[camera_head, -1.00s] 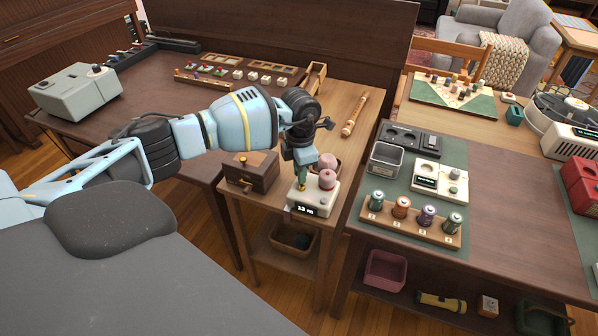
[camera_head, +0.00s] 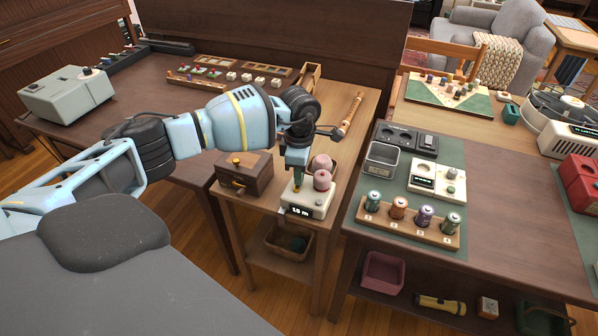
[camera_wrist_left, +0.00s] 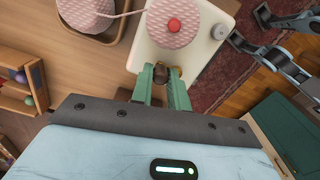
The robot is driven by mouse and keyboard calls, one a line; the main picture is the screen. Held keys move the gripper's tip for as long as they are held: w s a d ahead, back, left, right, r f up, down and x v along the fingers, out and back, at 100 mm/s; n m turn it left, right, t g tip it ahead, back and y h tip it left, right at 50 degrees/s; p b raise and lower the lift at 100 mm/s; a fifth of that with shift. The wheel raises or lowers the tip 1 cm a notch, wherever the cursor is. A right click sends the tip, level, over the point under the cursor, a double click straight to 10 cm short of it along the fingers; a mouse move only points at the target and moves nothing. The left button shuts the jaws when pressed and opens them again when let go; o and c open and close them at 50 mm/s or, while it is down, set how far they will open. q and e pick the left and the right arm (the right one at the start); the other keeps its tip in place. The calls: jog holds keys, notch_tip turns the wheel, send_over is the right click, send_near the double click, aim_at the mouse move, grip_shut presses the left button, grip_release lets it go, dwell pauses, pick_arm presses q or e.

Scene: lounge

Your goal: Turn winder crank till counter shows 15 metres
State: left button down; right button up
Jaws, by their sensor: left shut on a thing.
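The cream winder (camera_head: 318,203) stands on the small wooden side table (camera_head: 345,113), with a pink yarn ball (camera_head: 322,181) on top. Its black counter (camera_head: 299,211) has small digits that appear to read 15 m. In the left wrist view, the winder body (camera_wrist_left: 207,62) carries the pink wound yarn (camera_wrist_left: 190,38) around a red knob. My left gripper (camera_head: 298,182) points down at the winder's left side. In the left wrist view, its green fingers (camera_wrist_left: 172,76) are shut on the dark crank knob (camera_wrist_left: 176,72), mostly hidden between them.
A wooden box (camera_head: 244,178) stands left of the winder. A second pink ball (camera_head: 321,163) sits behind it in a basket, with yarn running to the winder in the wrist view. A wooden flute (camera_head: 352,113) lies at the back.

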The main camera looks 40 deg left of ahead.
pick_arm(q)
jog(key=shift+r, duration=0.1)
jog(key=c, duration=1.3)
grip_release()
jog(key=shift+c, duration=0.2)
jog(key=shift+r, duration=3.9)
jog(key=shift+f, duration=0.1)
